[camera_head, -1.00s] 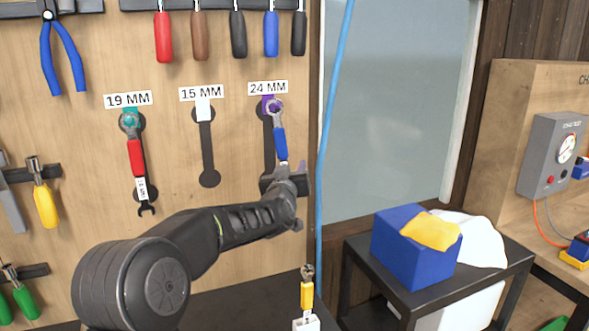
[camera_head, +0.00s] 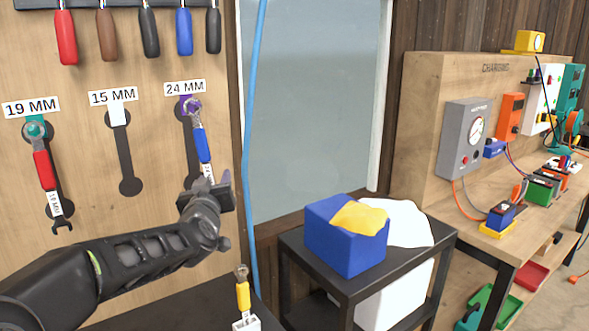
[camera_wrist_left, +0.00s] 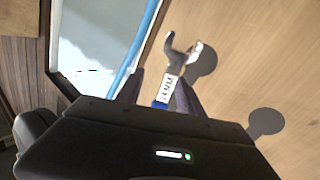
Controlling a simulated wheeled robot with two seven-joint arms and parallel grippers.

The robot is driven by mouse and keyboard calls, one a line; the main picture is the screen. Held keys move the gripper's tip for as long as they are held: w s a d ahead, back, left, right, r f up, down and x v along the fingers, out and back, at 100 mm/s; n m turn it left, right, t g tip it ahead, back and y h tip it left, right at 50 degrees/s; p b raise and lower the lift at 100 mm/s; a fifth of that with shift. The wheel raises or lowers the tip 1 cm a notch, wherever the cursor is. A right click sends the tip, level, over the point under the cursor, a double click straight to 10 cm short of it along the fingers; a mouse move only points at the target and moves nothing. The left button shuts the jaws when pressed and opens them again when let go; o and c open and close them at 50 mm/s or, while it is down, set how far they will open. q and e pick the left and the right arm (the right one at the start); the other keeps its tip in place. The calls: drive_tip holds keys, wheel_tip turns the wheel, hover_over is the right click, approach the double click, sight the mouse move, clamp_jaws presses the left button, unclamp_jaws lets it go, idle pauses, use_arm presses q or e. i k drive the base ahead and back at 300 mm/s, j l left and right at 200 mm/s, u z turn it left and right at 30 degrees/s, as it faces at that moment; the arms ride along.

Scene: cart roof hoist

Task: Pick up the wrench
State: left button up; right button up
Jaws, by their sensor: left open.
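A blue-handled wrench (camera_head: 201,144) hangs under the 24 MM label on the tool board, tilted slightly off its dark outline. A red-handled wrench (camera_head: 44,170) hangs under the 19 MM label. A yellow-handled wrench (camera_head: 243,295) stands upright in a white holder on the dark surface below. My left gripper (camera_head: 207,186) is at the lower end of the blue wrench. In the left wrist view, the open fingers of my left gripper (camera_wrist_left: 163,94) appear on either side of the blue wrench (camera_wrist_left: 168,86), its silver open jaw beyond them. Contact cannot be told. My right gripper is out of view.
The 15 MM outline (camera_head: 124,155) is empty. A blue hose (camera_head: 250,140) hangs just right of the board. A black cart (camera_head: 400,262) carries a blue box (camera_head: 335,245) with a yellow cloth. A charging bench (camera_head: 425,130) stands at the right.

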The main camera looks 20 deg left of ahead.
sight(242, 286)
drive_tip(key=k+l, duration=0.3)
drive_tip(key=k, duration=0.15)
drive_tip(key=k+l, duration=0.35)
drive_tip(key=k, duration=0.1)
